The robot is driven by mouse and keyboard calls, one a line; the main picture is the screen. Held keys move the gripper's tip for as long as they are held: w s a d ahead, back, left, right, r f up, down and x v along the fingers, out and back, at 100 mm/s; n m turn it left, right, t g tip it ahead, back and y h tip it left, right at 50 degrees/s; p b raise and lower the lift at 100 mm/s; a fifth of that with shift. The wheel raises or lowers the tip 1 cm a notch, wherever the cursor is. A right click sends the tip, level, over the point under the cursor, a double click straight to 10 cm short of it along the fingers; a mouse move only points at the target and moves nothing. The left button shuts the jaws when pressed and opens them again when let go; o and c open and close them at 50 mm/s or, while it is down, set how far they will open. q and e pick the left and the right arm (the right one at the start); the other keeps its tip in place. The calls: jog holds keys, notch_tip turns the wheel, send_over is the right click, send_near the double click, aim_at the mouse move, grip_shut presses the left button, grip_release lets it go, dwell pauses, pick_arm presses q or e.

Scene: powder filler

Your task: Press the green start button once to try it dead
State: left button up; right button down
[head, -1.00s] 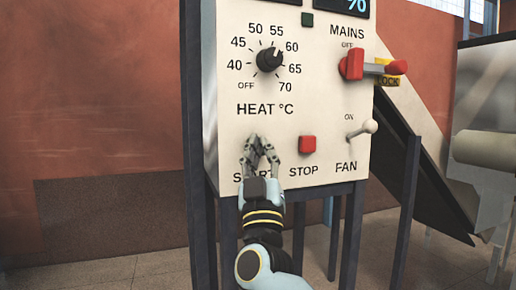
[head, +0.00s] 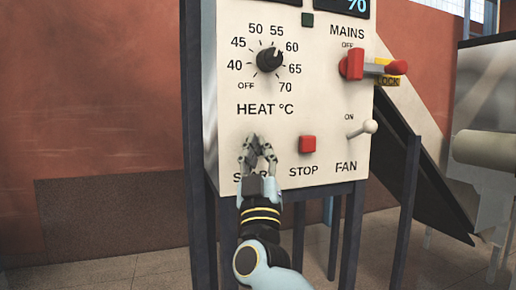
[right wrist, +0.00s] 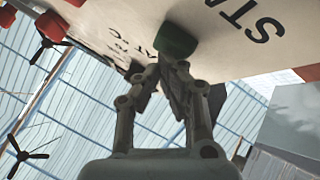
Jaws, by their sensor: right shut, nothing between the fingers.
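The green start button (right wrist: 177,40) shows in the right wrist view, standing out from the cream panel beside the START lettering. In the head view it is hidden behind my right gripper (head: 258,142), which covers part of the START label. The gripper's fingers are shut and empty, with the tips up at the panel. In the right wrist view the fingertips (right wrist: 163,68) appear close below the button; I cannot tell whether they touch it. My left gripper is not in view.
The red stop button (head: 307,144) is just right of the gripper. A dark chute (head: 420,165) stands right.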

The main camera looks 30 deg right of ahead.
jog(key=shift+s, duration=0.1)
jog(key=shift+s+a+p, duration=0.2)
jog(key=shift+s+p, duration=0.35)
jog(key=shift+s, duration=0.3)
jog(key=s+p, duration=0.1)
jog(key=s, duration=0.1)
jog(key=s+a+p, duration=0.1)
jog(key=s, duration=0.2)
dwell(0.9)
